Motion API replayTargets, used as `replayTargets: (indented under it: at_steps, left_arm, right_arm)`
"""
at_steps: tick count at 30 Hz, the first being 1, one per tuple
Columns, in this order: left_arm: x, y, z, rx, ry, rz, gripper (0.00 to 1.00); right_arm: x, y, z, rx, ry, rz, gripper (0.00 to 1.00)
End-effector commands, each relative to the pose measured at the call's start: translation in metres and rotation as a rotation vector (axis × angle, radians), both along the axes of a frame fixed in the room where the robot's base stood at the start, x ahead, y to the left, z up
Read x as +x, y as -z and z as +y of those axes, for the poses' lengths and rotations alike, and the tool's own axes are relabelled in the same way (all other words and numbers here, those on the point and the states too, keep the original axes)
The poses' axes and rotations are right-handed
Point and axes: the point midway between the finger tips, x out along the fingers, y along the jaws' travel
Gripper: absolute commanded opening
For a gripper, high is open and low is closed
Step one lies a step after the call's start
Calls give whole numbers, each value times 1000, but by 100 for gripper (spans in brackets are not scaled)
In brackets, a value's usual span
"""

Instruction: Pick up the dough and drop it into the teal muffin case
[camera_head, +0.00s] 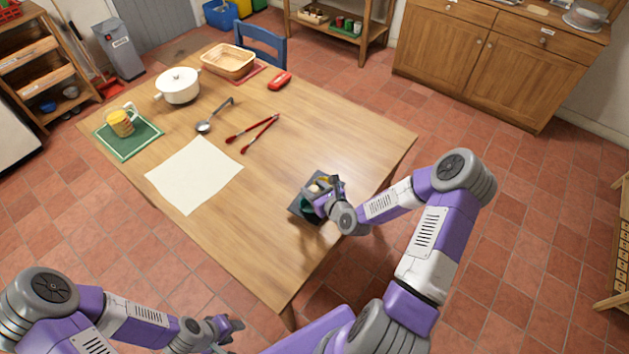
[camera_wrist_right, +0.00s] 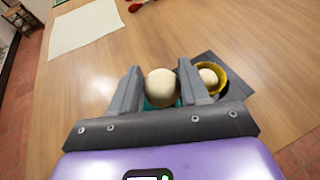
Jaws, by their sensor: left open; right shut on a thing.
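The ball of pale dough (camera_wrist_right: 160,86) is between the fingers of my right gripper (camera_wrist_right: 160,90), which is shut on it. In the wrist view the teal muffin case (camera_wrist_right: 149,106) shows just below the dough, mostly hidden by it and the gripper. A yellow muffin case (camera_wrist_right: 222,84) with another pale dough ball (camera_wrist_right: 208,76) in it stands to the right. Both cases are on a dark tray (camera_wrist_right: 238,82). In the head view my right gripper (camera_head: 322,192) is over this tray (camera_head: 296,209). My left gripper (camera_head: 232,328) is open and empty in front of the table.
The wooden table (camera_head: 270,230) has bare room left of the tray. White paper (camera_head: 195,173), red tongs (camera_head: 253,132), a ladle (camera_head: 215,115), a white pot (camera_head: 178,85), a mug (camera_head: 120,122) on a green mat and a basket (camera_head: 229,61) lie further away.

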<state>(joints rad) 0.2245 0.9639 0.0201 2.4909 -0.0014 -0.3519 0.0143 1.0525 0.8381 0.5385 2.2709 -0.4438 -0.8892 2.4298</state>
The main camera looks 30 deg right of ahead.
Motion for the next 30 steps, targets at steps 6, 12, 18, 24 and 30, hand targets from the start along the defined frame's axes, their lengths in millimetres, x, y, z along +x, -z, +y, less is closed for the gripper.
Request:
replayTargets:
  at_steps: [6, 12, 18, 24, 30]
  left_arm:
    - [0, 8, 0, 0, -1, 0, 43]
    - [0, 28, 0, 0, -1, 0, 43]
    - [0, 48, 0, 0, -1, 0, 43]
    - [0, 52, 0, 0, -1, 0, 43]
    - [0, 51, 0, 0, 0, 0, 43]
  right_arm:
    - [-1, 11, -2, 1, -4, 0, 16]
    - [-1, 34, -2, 1, -4, 0, 16]
    - [-1, 56, -2, 0, -3, 0, 16]
    - [-1, 61, -2, 1, -2, -1, 16]
    - [-1, 60, -2, 0, -2, -1, 48]
